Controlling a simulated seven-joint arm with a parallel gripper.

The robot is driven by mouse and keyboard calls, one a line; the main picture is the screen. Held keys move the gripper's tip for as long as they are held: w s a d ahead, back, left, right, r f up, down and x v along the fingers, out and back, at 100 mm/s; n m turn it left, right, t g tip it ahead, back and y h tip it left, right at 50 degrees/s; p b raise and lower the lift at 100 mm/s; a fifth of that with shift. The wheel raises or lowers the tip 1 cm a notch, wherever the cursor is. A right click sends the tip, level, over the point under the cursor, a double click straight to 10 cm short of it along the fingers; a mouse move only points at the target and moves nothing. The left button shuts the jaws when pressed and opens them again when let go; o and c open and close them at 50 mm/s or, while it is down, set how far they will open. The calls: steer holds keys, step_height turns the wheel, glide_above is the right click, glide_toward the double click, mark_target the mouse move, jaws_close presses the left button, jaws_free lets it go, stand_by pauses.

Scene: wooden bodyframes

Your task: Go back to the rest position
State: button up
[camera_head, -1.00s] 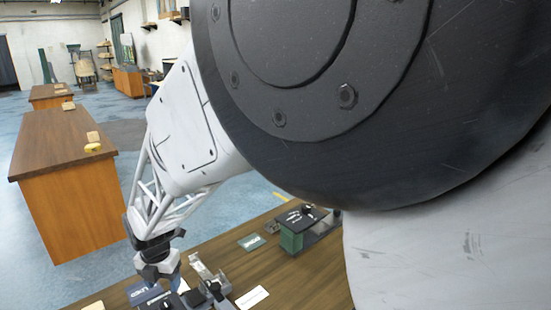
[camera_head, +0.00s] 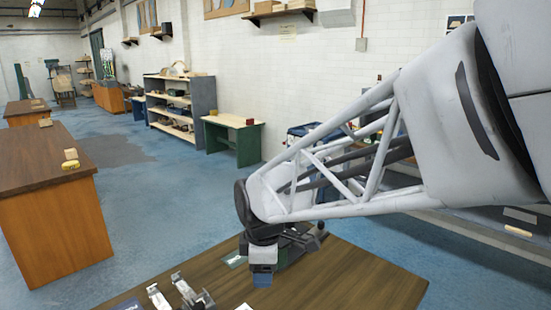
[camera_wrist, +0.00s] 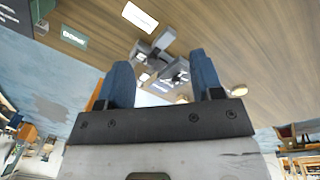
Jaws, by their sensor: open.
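My gripper (camera_wrist: 164,85) shows in the wrist view with two blue fingers standing apart and nothing between them. In the head view my gripper (camera_head: 262,278) hangs above the wooden workbench (camera_head: 345,285), at the end of my white arm. The bench top also fills the upper part of the wrist view (camera_wrist: 235,40). Grey metal fixtures (camera_head: 185,291) stand on the bench left of my gripper. In the wrist view the fixtures (camera_wrist: 150,62) lie beyond the fingertips, apart from them. A dark device behind my gripper is partly hidden by it.
A long wooden counter (camera_head: 30,165) with small yellow blocks (camera_head: 70,160) stands at left. A shelf unit (camera_head: 183,105) and a green-legged table (camera_head: 233,138) stand by the back wall. Blue floor (camera_head: 160,200) is clear between. A white card (camera_wrist: 140,17) lies on the bench.

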steer(key=s+d+r+m+t, duration=0.1)
steer(key=s+d+r+m, duration=0.2)
steer(key=s+d+m, duration=1.4)
steer(key=d+m, duration=0.1)
steer(key=d, duration=0.3)
steer(key=shift+s+d+m+h, duration=0.15)
steer(key=shift+s+m+h, duration=0.05)
steer(key=shift+m+h, duration=0.1)
